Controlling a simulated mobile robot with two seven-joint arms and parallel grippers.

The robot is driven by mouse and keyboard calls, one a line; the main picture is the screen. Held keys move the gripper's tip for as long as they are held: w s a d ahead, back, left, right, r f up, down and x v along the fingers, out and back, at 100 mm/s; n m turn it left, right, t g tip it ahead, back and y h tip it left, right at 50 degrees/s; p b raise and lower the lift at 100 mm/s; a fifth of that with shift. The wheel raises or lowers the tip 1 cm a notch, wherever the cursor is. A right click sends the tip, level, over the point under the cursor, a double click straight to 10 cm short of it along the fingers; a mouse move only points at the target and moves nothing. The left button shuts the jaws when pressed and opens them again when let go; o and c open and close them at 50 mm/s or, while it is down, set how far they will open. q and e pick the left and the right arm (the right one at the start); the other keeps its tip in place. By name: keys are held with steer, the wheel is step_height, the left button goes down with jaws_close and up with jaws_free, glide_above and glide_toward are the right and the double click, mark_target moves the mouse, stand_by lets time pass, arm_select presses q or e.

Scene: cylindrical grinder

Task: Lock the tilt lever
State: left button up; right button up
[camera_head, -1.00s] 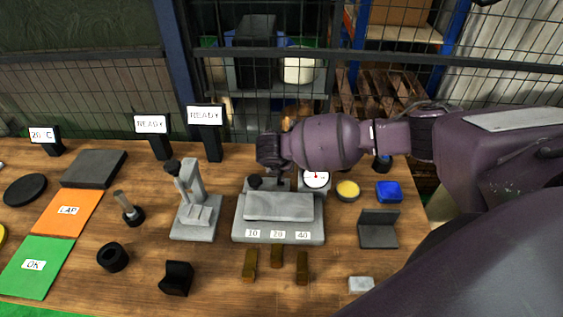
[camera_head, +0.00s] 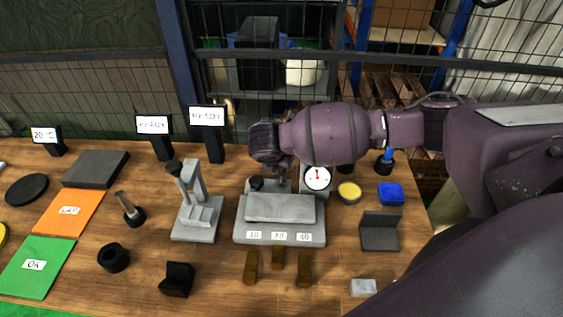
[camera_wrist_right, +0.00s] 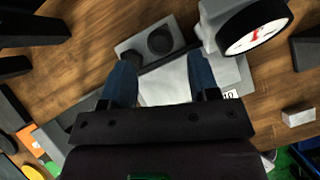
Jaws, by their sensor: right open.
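The grey fixture (camera_head: 280,238) with labels 10, 20 and 40 stands mid-table, with a pale plate (camera_head: 280,207) on top. A round black knob (camera_head: 256,183) sits at its back left, possibly the tilt lever; I cannot tell whether it is locked. In the right wrist view, a black knob (camera_wrist_right: 160,41) stands on a grey block just beyond my fingers. My right gripper (camera_wrist_right: 162,75) is open and empty above the fixture, its blue fingers on either side of the pale plate and apart from the knob. In the head view my wrist partly hides the fixture's back. My left gripper is out of view.
A white dial gauge (camera_head: 317,178) stands at the fixture's back right, close to my right gripper. A grey stand (camera_head: 198,212) is to the left.

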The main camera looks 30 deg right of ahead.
steer(key=shift+v, duration=1.65)
